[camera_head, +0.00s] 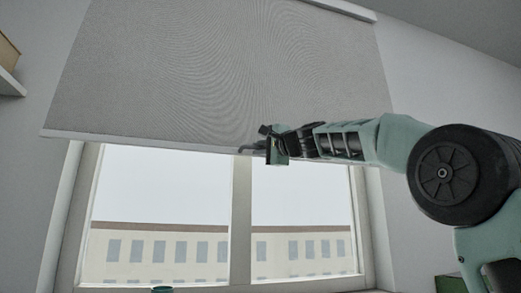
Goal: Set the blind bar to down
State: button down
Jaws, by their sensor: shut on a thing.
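A grey roller blind (215,70) hangs over the upper part of the window. Its pale bottom bar (140,141) runs across the window just below the top of the glass, sloping slightly in the picture. My gripper (256,148) reaches in from the right and is at the bar near its middle, shut on it. The fingertips are small and dark here, and the gripper hides part of the bar.
The window (160,190) below the bar is uncovered, with a white frame and a central post (241,215). A wooden shelf or box (8,65) is at the left edge. A green object (450,284) is at the lower right, and a small teal thing (163,290) is at the bottom edge.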

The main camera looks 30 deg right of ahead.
notch_tip(320, 180, down, 17)
jog(key=b, duration=1.5)
jog(key=shift+r, duration=0.15)
jog(key=c, duration=1.5)
grip_release()
jog(key=shift+a, duration=0.1)
jog(key=shift+o, duration=0.2)
jog(key=b+v, duration=0.5)
jog(key=v, duration=1.2)
jog(key=shift+s, duration=0.2)
